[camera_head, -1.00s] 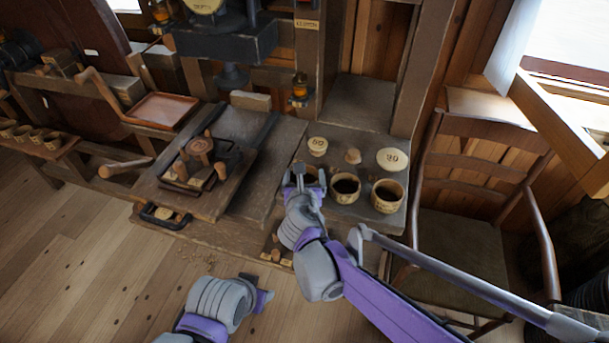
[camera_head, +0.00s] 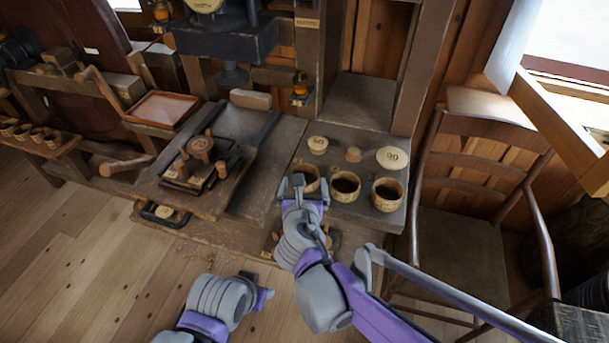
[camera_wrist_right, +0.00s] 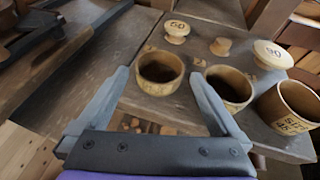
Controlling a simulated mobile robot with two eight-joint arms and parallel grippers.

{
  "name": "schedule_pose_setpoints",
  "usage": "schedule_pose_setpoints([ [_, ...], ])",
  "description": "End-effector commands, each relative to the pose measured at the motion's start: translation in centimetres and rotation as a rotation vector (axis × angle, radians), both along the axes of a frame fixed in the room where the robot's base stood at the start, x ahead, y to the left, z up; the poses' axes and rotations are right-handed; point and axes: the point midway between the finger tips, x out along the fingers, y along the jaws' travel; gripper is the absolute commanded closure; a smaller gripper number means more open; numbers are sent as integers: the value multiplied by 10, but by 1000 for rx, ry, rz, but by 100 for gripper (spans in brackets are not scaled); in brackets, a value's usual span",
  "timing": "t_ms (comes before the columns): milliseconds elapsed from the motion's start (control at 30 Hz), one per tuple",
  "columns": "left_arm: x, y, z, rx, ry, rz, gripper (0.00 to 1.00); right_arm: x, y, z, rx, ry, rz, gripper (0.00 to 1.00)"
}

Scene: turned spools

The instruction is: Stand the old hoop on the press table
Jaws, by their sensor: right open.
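Three tan cup-like hoops stand in a row on a grey bench at right. The left one (camera_head: 307,180) also shows in the right wrist view (camera_wrist_right: 160,88), with the middle one (camera_wrist_right: 229,88) and the right one (camera_wrist_right: 298,106). I cannot tell which is the old hoop. My right gripper (camera_head: 302,187) is open, and in the wrist view its fingers (camera_wrist_right: 158,78) lie either side of the left hoop, not visibly gripping it. A press screw (camera_head: 232,76) hangs above a dark slab (camera_head: 246,122), perhaps the press table. My left gripper (camera_head: 260,284) is low over the floor; its jaws are unclear.
Behind the hoops are lids marked 50 (camera_head: 318,145) and 90 (camera_head: 392,159), and a small plug (camera_head: 353,155). A wooden piece with pegs (camera_head: 201,148) stands on a board left. A chair (camera_head: 460,235) stands right. Small wooden pieces lie below the bench front.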

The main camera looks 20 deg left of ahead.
Motion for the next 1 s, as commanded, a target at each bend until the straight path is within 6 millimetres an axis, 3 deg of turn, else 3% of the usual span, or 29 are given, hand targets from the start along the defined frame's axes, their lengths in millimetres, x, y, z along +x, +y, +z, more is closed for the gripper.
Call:
schedule_pose_setpoints([
  [100,0,0,2,0,-1,0,50,-24,-5,10,2,0,2,0],
  [300,1,0,4,0,-1,0,50,-47,-11,20,1,0,1,0],
  [733,1,0,4,0,-1,0,50,-53,-20,21,28,16,-26,0],
  [867,1,0,4,0,-1,0,50,-52,-71,10,230,124,-214,0],
  [1000,1,0,4,0,-1,0,50,-70,-166,-17,694,305,-651,0],
])
